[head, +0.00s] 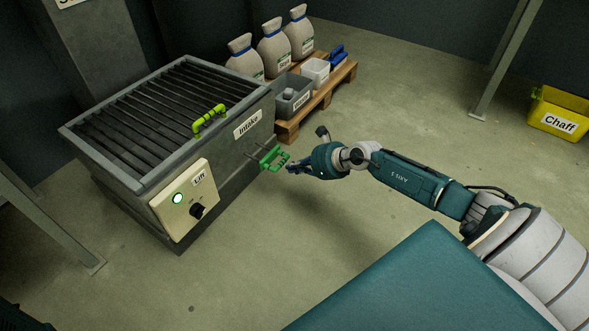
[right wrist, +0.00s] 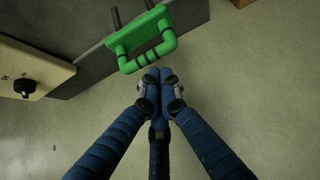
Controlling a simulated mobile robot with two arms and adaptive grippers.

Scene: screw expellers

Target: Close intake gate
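The intake gate's green handle (head: 274,158) sticks out on dark rods from the side of the grey machine (head: 225,150), below the "Intake" label (head: 247,124). The green handle (right wrist: 142,40) is large at the top of the right wrist view, its grip bar facing my fingers. My right gripper (head: 292,166) is just right of the handle in the head view. In the wrist view its blue fingers (right wrist: 158,73) come together at the tips, just below the grip bar, with nothing visible between them. Whether they touch the bar is unclear. My left gripper is not in view.
A "Lift" panel (head: 184,201) with a lit green button and black knob is on the machine's front. A pallet (head: 317,105) with sacks and bins stands behind. A yellow "Chaff" bin (head: 549,98) is far right.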

